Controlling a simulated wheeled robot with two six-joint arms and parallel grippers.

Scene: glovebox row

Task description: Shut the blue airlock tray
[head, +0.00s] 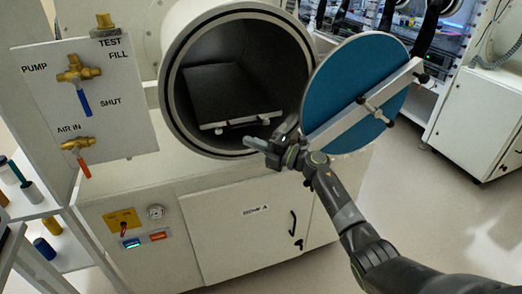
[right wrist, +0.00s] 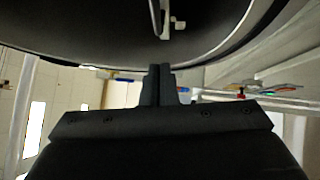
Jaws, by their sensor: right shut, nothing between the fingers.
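The airlock is a grey round chamber (head: 181,112) in the head view, with its blue round door (head: 335,85) swung open to the right. A dark flat tray (head: 232,92) lies inside, with a pale front edge and a light handle bar (head: 238,123) facing the mouth. My right gripper (head: 256,144) is shut and empty at the lower right of the mouth, just below and right of the handle bar. In the right wrist view its closed fingers (right wrist: 160,84) point toward the curved chamber rim (right wrist: 85,55). My left gripper is out of view.
The open door with its pale crossbar (head: 365,105) stands close beside my right arm. A valve panel (head: 85,100) is on the left. A white cabinet (head: 245,230) is below the chamber. Open floor (head: 440,215) lies to the right.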

